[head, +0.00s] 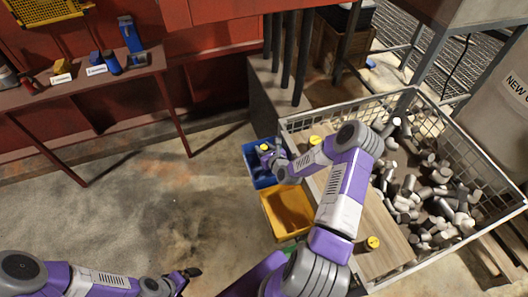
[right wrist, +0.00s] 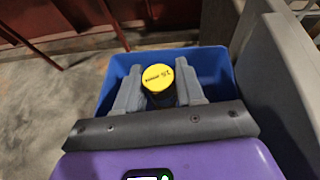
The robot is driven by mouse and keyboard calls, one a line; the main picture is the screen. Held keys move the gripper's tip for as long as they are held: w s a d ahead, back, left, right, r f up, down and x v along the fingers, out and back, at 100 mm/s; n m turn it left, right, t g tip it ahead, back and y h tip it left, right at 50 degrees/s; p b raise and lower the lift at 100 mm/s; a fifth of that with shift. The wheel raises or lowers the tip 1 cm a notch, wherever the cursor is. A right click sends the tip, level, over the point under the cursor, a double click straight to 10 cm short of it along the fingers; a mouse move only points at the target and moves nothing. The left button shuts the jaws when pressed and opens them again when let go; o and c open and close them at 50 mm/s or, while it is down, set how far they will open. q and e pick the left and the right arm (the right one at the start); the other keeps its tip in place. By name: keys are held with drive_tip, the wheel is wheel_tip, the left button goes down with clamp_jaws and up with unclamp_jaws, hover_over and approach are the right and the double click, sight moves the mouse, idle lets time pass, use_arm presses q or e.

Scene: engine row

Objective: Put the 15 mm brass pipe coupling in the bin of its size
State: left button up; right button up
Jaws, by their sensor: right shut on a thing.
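My right gripper (head: 267,156) is shut on a coupling with a yellow top (right wrist: 158,77). The yellow top carries dark print that looks like 15, upside down in the right wrist view. The coupling's dark body is mostly hidden between the fingers (right wrist: 158,95). The gripper holds it over the blue bin (right wrist: 215,62), which also shows in the head view (head: 252,172). The bin's floor and any label are hidden. My left gripper (head: 190,272) is low at the bottom left, away from the bins; its opening is unclear.
Two yellow-topped pieces (head: 373,242) (head: 314,140) stand on the wooden board (head: 375,262). A wire crate (head: 475,115) holds many metal parts.

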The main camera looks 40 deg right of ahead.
drive_tip(key=shift+f, duration=0.55)
drive_tip(key=shift+f+b, duration=0.55)
drive_tip(key=shift+b, duration=0.05)
drive_tip(key=o, duration=1.1)
drive_tip(key=shift+r+p, duration=0.45)
drive_tip(key=shift+r, duration=0.05)
drive_tip(key=p+v, duration=0.3)
drive_tip(key=v, duration=0.9)
